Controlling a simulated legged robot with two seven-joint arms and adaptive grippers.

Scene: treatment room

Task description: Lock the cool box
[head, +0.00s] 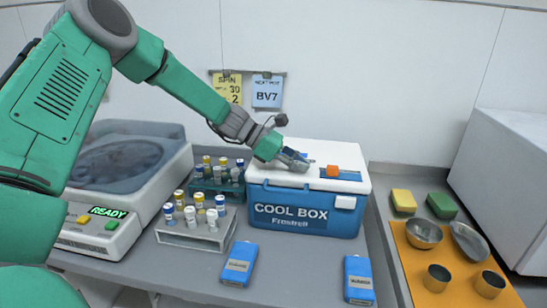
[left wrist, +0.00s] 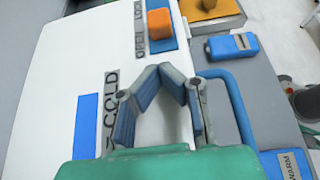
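The cool box (head: 303,219) is blue with a white lid (head: 284,149), which lies closed on it. An orange knob (head: 333,171) sits on the lid. In the left wrist view the orange knob (left wrist: 158,24) stands on a blue strip beside the words OPEN and LOCK; which word it is set at is hard to tell. My left gripper (head: 301,163) is above the lid, to the left of the knob and apart from it. In the left wrist view its fingertips (left wrist: 158,70) come together with nothing between them. My right gripper is not in view.
A centrifuge (head: 122,190) reading READY and tube racks (head: 187,236) stand left of the box. Two blue packs (head: 240,263) (head: 359,280) lie in front. An orange tray (head: 412,272) with metal bowls and cups, and a white cabinet (head: 512,180), are right.

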